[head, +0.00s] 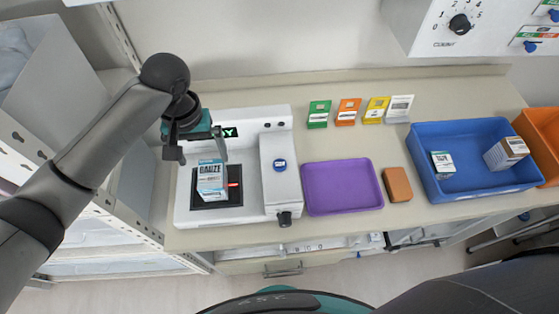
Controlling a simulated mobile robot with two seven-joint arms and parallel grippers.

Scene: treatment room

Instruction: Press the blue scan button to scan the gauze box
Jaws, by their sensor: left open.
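The gauze box (211,180), white and blue with "GAUZE" lettering, stands on the black pad (232,193) of the white scanner (251,205). A small red light mark shows beside it on the pad. The round blue scan button (280,165) is on the raised right part of the scanner. My left gripper (199,158) is open, just above and behind the gauze box, left of the button. Whether its fingers touch the box cannot be told. My right gripper is not in view.
A purple tray (306,207) lies right of the scanner, with a brown block (397,184) beside it. A blue bin (425,178) holds two boxes. Green, orange, yellow and white cards (399,108) stand behind. A black knob (285,218) sits at the scanner's front.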

